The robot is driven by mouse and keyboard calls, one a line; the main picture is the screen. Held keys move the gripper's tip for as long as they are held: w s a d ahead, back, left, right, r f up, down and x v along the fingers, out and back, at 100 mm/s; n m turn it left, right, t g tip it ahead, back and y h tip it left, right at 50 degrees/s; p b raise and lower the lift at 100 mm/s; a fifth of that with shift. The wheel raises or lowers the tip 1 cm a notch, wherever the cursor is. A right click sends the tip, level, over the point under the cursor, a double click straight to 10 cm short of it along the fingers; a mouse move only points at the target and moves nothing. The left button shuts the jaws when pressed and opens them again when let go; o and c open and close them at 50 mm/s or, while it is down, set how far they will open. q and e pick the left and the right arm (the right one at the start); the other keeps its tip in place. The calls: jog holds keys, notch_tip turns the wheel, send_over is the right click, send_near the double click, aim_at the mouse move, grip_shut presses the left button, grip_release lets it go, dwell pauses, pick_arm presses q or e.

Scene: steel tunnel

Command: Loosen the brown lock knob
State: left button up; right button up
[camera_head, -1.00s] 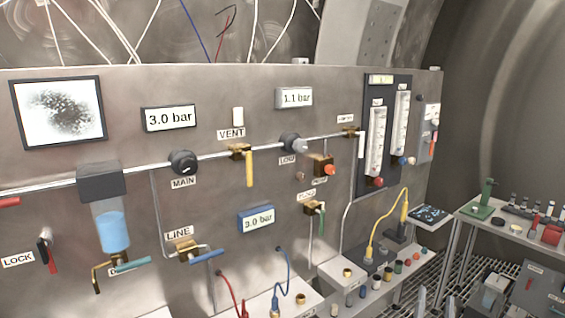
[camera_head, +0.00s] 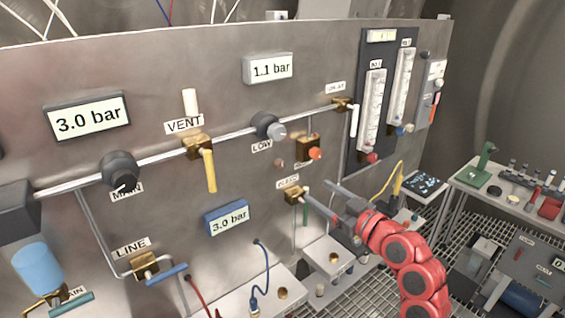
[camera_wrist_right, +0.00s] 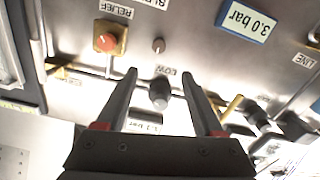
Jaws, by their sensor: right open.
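The small brown lock knob (camera_head: 279,162) sits on the steel panel, below the LOW regulator knob and left of the relief valve. In the right wrist view, which is upside down, the brown knob (camera_wrist_right: 158,45) shows beyond my fingertips, roughly centred between them. My right gripper (camera_head: 316,191) is open and empty, in front of the panel, to the lower right of the knob in the head view. In the right wrist view its two fingers (camera_wrist_right: 158,75) stand apart, with the LOW knob (camera_wrist_right: 160,92) seen between them. My left gripper is not in view.
The relief valve (camera_head: 309,150) with its orange-red knob is close by the brown knob. The BLEED valve (camera_head: 296,194) is near my right fingers. The pipe, VENT valve (camera_head: 198,147) and yellow lever stand out from the panel. A bench (camera_head: 320,268) lies below.

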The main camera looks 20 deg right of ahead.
aim_at(282, 166)
jog(key=p+x, duration=0.5)
jog(key=x, duration=0.8)
jog(key=shift+w+r, duration=0.1)
jog(key=shift+w, duration=0.3)
jog(key=shift+w+a+f+p, duration=0.2)
jog(key=shift+w+p, duration=0.1)
jog(key=shift+w, duration=0.2)
grip_shut()
